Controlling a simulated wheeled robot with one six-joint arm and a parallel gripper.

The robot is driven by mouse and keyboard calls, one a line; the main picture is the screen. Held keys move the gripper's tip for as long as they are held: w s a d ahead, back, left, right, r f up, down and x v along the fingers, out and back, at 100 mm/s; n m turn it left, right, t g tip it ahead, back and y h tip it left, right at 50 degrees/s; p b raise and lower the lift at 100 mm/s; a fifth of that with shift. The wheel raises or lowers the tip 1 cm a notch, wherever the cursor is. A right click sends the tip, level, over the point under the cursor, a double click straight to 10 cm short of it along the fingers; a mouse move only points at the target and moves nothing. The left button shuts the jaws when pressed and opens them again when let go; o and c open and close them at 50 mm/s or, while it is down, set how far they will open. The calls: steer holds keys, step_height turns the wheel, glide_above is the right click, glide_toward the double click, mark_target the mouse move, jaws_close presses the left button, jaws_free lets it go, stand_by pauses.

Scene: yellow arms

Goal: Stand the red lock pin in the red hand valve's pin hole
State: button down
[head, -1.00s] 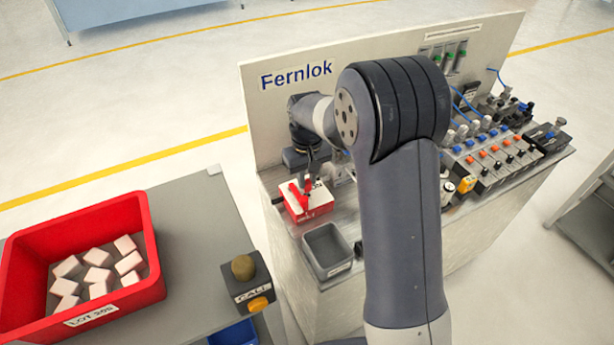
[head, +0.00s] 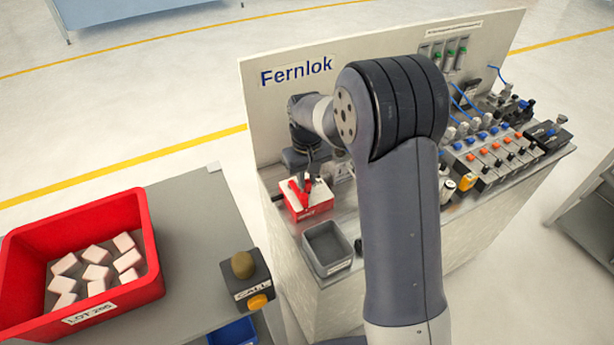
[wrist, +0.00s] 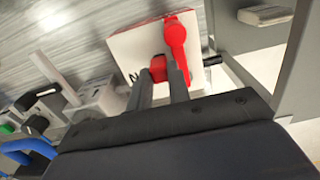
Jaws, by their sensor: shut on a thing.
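The red hand valve (head: 296,211) is a red block with a white top and a red lever, on the bench near its left end. In the wrist view its red lever (wrist: 176,38) lies just beyond my fingers. My gripper (wrist: 160,80) is shut on the red lock pin (wrist: 158,66), whose red upper part shows between the fingertips. It holds the pin over the valve's white top (wrist: 138,44), beside the lever. The pin's lower end and the pin hole are hidden, so I cannot tell whether the pin is in the hole.
A grey open bin (head: 327,246) stands in front of the valve. The Fernlok back panel (head: 275,110) rises behind. Rows of valves and knobs (head: 490,150) fill the bench to the right. A red crate (head: 150,245) of pale blocks sits on the left table beside a call button box (head: 247,285).

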steer(key=shift+f+b, duration=0.35)
steer(key=shift+f, duration=0.2)
steer(key=c, duration=1.3)
jaws_free()
steer(key=shift+o, duration=0.2)
steer(key=shift+r, duration=0.1)
step_height(320, 180, up, 9)
steer(key=p, duration=0.7)
